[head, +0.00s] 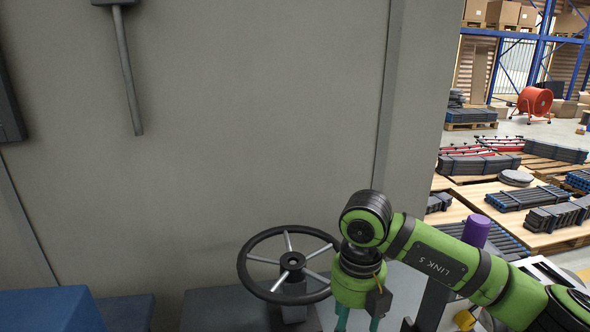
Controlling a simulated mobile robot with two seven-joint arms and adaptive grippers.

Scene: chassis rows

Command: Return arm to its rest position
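My green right arm (440,262) reaches in from the lower right, with its wrist bent downward beside a black handwheel. My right gripper (357,322) points down at the bottom edge. Only two teal parts of it show, and its fingertips are cut off by the frame, so I cannot tell whether it is open or holds anything. The handwheel (291,262) has a dark rim and light spokes, and its right side is close to my wrist. I cannot tell whether they touch. My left arm and gripper are not in view.
A large grey panel (200,150) fills the left and middle, with a dark lever (128,75) hanging on it. A blue box (50,310) is at the lower left. A purple cylinder (476,231) stands behind my arm. Pallets with dark bars (525,197) lie farther right.

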